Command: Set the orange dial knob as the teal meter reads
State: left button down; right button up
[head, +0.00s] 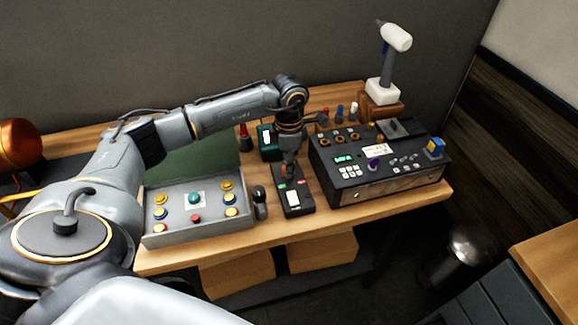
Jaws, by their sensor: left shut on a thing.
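The teal meter (266,150) is a small dark teal box with a pale face, standing at the back of the bench. Its reading is too small to make out. In front of it lies a black box (294,207) with a white label and small coloured marks. My left gripper (288,171) points straight down over the far end of this black box. It is shut on the orange dial knob (284,170), of which only a small orange-red patch shows between and beside the fingers. The knob's pointer and scale are hidden. My right gripper is out of view.
Left of the black box stand a dark cylinder (260,203) and an open grey case (185,235) with coloured buttons. A black control unit (375,190) with a lit green display is close on the right. A white-headed hammer-like tool (396,37) stands behind it.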

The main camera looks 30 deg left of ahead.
pick_arm(q)
jog(key=shift+n, duration=0.4)
jog(key=c, duration=1)
grip_release()
jog(key=shift+r, duration=0.1)
notch_tip(320, 180, up, 12)
jog(key=shift+f, duration=0.1)
jog(key=shift+f, duration=0.1)
